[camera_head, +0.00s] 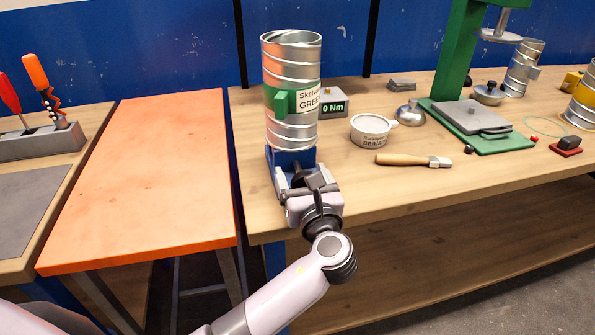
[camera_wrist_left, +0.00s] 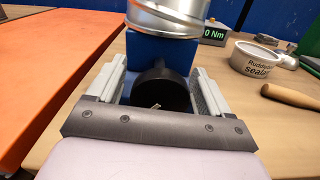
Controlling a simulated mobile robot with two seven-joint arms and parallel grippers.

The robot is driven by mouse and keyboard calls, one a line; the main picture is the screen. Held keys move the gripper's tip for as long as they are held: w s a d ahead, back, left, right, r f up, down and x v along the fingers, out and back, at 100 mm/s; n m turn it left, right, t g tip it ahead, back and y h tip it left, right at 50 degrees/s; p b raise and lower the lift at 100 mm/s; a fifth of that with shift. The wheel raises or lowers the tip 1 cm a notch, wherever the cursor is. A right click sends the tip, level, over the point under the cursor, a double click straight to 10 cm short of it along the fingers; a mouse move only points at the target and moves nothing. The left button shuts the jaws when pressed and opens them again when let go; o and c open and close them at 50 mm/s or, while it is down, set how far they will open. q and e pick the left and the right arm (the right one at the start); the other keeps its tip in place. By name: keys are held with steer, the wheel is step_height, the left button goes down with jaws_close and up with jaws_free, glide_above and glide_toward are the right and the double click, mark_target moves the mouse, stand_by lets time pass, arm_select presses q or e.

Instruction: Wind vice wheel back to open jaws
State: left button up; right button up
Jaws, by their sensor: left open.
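The blue vice (camera_head: 283,158) stands at the front left corner of the wooden bench. A silver spiral duct (camera_head: 291,62) with a green band and label stands upright at it; its lower end shows in the left wrist view (camera_wrist_left: 165,18). The dark round vice wheel (camera_wrist_left: 158,88) faces me on the front of the vice's blue body (camera_wrist_left: 160,47). My left gripper (camera_head: 304,176) is open, with one finger on each side of the wheel. I cannot tell whether the fingers touch it. The vice jaws are mostly hidden. My right gripper is out of view.
A torque display (camera_head: 333,106) reads 0 Nm behind the duct. A sealant tub (camera_head: 371,130) and a wooden-handled tool (camera_head: 412,160) lie to the right. A green press (camera_head: 456,55) stands further right. An orange-topped table (camera_head: 160,165) is at left, its top bare.

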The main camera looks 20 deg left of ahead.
arm_select(q)
steer(key=shift+w+a, duration=0.1)
steer(key=shift+w, duration=0.05)
stand_by(0.3)
steer(key=c, duration=1)
steer(key=shift+n, duration=1.4)
steer(key=shift+r, duration=0.1)
steer(key=o, duration=1)
